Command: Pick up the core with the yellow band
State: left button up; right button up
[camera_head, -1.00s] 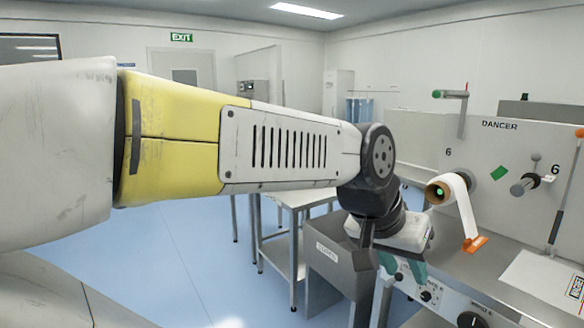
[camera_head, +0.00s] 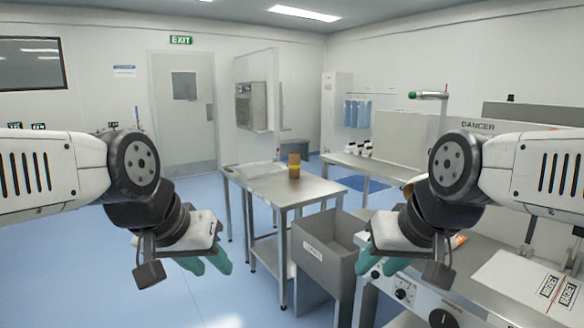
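A brown cardboard core (camera_head: 294,166) stands upright on the steel table in the middle of the view. It seems to carry a yellowish band, but it is small and far off. My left gripper (camera_head: 206,264) hangs at the lower left, in front of and left of the table, with its green fingers apart and nothing between them. My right gripper (camera_head: 379,266) hangs beside the grey bin and the machine front, its green fingers also apart and empty. Neither gripper touches the core.
The steel table (camera_head: 265,187) has a clear sheet on its left part. A grey bin (camera_head: 325,262) stands in front of it. The converter machine (camera_head: 450,290) fills the right. A bench (camera_head: 370,170) with white rolls stands behind. Blue floor is open at left.

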aim_at(294, 158)
jog(key=i+j+u, duration=0.25)
jog(key=i, duration=0.35)
jog(key=i+j+u, duration=0.25)
jog(key=i, duration=0.35)
jog(key=i+u, duration=0.3)
jog(key=i, duration=0.3)
jog(key=i+j, duration=0.1)
jog(key=i, duration=1.65)
jog(key=i+z, duration=0.4)
jog(key=i+j+z, duration=0.25)
jog(key=i+z, duration=0.55)
jog(key=z, duration=0.15)
jog(key=i+j+z, duration=0.25)
jog(key=z, duration=0.2)
jog(key=i+j+z, duration=0.35)
jog(key=z, duration=0.15)
jog(key=i, duration=0.05)
